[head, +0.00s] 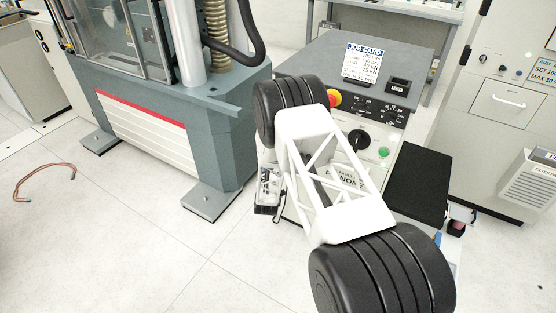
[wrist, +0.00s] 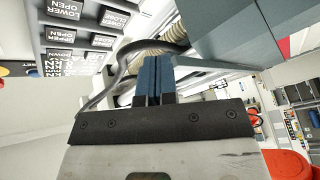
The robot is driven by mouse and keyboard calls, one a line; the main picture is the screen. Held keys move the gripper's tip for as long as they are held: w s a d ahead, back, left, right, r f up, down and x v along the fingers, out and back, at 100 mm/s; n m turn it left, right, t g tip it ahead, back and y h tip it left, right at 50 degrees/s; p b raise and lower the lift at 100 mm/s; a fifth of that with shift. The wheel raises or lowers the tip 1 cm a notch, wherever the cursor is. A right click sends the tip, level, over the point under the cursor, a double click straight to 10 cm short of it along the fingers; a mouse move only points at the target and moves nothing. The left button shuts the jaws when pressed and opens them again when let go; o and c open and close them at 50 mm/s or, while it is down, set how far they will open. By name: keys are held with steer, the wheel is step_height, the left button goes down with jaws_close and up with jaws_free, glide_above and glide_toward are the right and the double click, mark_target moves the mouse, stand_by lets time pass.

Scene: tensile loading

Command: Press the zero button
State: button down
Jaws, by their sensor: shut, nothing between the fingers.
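In the wrist view my gripper (wrist: 153,82) has its two dark blue fingers together, with nothing between them. A panel of dark labelled buttons (wrist: 65,35) fills the upper left of that view, with words such as LOWER OPEN and LOWER CLOSE. The fingertips appear apart from these buttons. In the head view the grey console (head: 309,52) carries a row of black buttons (head: 380,112), a small dark display (head: 398,87), a black knob (head: 359,140) and a green button (head: 383,152). I cannot make out which is the zero button. My arm hides part of the console and my gripper there.
A red and yellow stop button (head: 334,97) sits beside my arm. A job card (head: 362,63) stands on the console. The teal testing machine (head: 228,130) stands at left, with a dark hose (head: 258,40). A grey cabinet (head: 500,140) is at right. The left floor is mostly clear.

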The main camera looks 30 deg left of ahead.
steer(key=s+m+h, duration=0.3)
steer(key=m+h, duration=0.1)
steer(key=m, duration=1.2)
steer(key=s+m+h, duration=0.3)
steer(key=m+h, duration=0.2)
steer(key=m, duration=1.2)
steer(key=shift+s+d+f+m, duration=0.2)
steer(key=shift+s+d+m, duration=0.1)
steer(key=shift+s, duration=0.1)
steer(key=w, duration=1.4)
